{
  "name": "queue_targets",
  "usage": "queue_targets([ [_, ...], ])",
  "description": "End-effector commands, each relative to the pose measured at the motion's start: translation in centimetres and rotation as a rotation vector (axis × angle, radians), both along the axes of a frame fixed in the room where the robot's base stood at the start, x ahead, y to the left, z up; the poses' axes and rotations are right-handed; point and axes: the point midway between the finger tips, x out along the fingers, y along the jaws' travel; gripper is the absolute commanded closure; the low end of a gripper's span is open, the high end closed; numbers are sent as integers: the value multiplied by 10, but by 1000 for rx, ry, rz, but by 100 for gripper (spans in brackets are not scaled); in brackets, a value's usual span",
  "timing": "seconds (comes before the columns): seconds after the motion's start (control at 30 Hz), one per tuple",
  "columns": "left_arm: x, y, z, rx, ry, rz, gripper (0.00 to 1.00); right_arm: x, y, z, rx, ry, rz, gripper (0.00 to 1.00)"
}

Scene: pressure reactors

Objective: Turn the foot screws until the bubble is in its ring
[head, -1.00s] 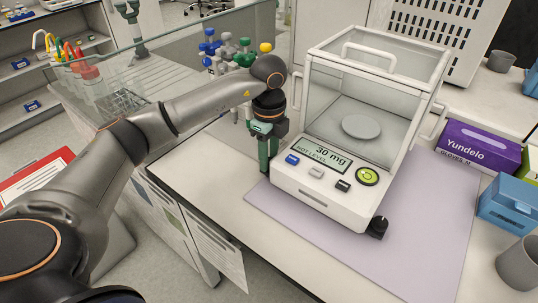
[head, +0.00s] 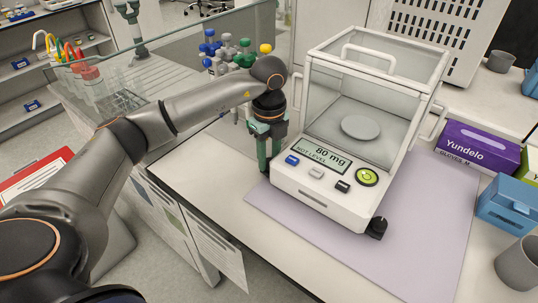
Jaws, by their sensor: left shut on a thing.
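The balance (head: 322,203) is a white instrument with a glass draft shield and a round pan (head: 361,127). Its display (head: 320,157) reads "80 mg" and "NOT LEVEL". A black foot screw (head: 377,228) shows at its front right corner, with no gripper near it. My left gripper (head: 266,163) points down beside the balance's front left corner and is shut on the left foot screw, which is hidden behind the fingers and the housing. My right gripper is not in view.
The balance stands on a lilac mat (head: 435,225) on a white bench. A purple glove box (head: 478,145), a blue box (head: 508,203) and a grey cup (head: 518,264) stand to the right. The front of the mat is clear.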

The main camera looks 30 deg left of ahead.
Motion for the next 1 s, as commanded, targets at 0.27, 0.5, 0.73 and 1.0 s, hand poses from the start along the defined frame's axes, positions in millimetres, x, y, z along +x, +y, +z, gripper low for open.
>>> queue_targets([
  [0.27, 0, 0, 1, -1, -1, 2, 56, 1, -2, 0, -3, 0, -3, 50],
  [0.5, 0, 0, 0, 0, -1, 2, 32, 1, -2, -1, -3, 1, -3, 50],
  [0.73, 0, 0, 1, 0, -1, 2, 32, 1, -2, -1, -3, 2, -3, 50],
  [1.0, 1, 0, 37, -2, -6, 2, 32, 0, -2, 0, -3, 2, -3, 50],
])
